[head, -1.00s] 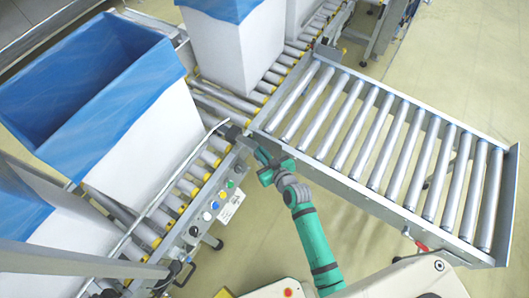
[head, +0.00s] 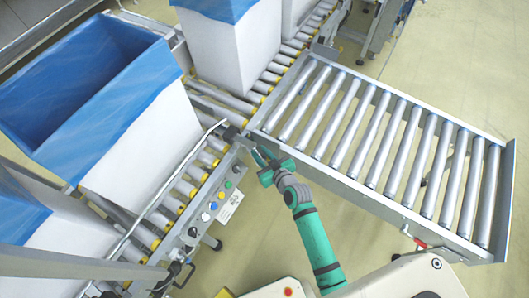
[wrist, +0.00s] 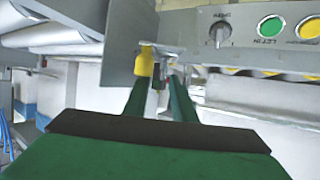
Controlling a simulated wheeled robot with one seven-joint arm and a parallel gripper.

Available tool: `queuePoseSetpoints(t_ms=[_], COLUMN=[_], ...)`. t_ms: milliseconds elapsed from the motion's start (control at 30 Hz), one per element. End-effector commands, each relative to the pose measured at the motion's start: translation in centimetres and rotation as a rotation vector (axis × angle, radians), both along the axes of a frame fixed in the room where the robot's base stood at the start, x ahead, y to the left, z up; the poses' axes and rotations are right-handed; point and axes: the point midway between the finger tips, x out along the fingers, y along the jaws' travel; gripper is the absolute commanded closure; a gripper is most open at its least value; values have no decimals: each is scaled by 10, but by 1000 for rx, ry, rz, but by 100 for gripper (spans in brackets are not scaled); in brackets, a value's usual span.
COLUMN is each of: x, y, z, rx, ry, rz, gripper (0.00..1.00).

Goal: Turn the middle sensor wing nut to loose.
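My gripper (head: 262,156) is at the conveyor corner in the head view, beside a dark block (head: 232,132) on the rail. In the wrist view my gripper (wrist: 158,82) shows two green fingers pointing forward, apart, with a gap between them. A small yellow part (wrist: 145,62) and a grey metal bracket (wrist: 168,50) are at the fingertips. The yellow part is by the left fingertip. I cannot tell which piece is the middle sensor wing nut, or whether a finger touches it. Its turned position is not readable.
A grey control panel with a knob (wrist: 220,34) and a green button (wrist: 271,27) is close on the right in the wrist view. A roller table (head: 385,140) extends right. Blue-lined white boxes (head: 145,140) stand on the conveyor. Open floor lies below the table.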

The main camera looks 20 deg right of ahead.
Motion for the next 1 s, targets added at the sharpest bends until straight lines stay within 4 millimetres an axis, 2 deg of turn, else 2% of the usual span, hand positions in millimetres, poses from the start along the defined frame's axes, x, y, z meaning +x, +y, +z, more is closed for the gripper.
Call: queuePoseSetpoints(t_ms=[500, 700, 1000], x=[-78, -92, -95], y=[-17, -19, -20], z=[32, 39, 40], rx=[-3, -2, -1], ry=[3, 2, 1], rz=[-1, -1, -2], gripper=[76, 76, 76])
